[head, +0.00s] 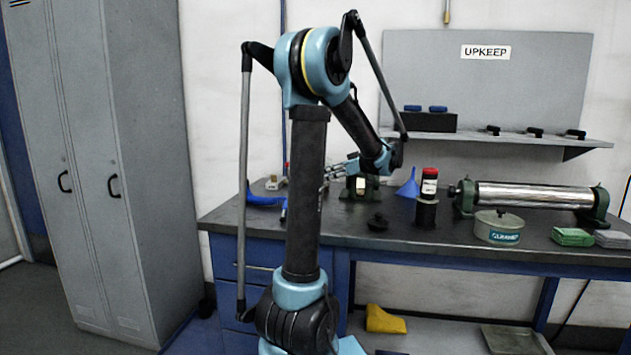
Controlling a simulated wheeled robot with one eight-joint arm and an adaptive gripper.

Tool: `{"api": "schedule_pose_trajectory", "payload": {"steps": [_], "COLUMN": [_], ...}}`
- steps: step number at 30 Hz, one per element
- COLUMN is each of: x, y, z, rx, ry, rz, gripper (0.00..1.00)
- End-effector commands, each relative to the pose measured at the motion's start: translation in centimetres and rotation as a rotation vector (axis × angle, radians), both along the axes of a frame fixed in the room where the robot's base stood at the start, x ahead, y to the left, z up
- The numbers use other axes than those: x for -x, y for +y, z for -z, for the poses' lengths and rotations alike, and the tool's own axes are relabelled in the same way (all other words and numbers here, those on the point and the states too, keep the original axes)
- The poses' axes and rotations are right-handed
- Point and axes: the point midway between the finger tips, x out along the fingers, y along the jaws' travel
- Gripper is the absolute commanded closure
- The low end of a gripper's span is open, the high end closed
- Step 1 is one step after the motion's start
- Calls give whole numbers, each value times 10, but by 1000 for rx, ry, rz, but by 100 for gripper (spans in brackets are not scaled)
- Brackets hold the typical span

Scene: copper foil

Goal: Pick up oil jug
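No item is clearly readable as the oil jug. A dark container with a red top and a pale label (429,182) stands upright on a black cylinder (426,212) on the workbench (340,230). A dark green item with a cream label (362,186) stands further left, partly behind my arm. A small red-topped item (286,169) shows beside my arm's upright link, mostly hidden. My gripper (328,173) is above the bench, its grey fingers pointing left. It is apart from the red-topped container, and its finger gap is too small to judge.
A blue funnel (408,184), a metal roller in green stands (535,196), a cleaner tin (499,227) and green pads (572,237) are on the bench. A shelf (500,137) hangs above. Grey lockers (105,180) stand left.

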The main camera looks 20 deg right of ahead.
Motion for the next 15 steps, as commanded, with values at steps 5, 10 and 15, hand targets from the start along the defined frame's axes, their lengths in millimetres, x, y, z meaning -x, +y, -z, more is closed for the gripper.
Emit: {"api": "schedule_pose_trajectory", "payload": {"steps": [5,10,15], "x": [-25,-41,-47], "y": [18,29,33], "z": [12,21,24], "rx": [-1,0,-1], "ry": [1,0,1], "rz": [-2,-1,0], "gripper": [68,68,68]}}
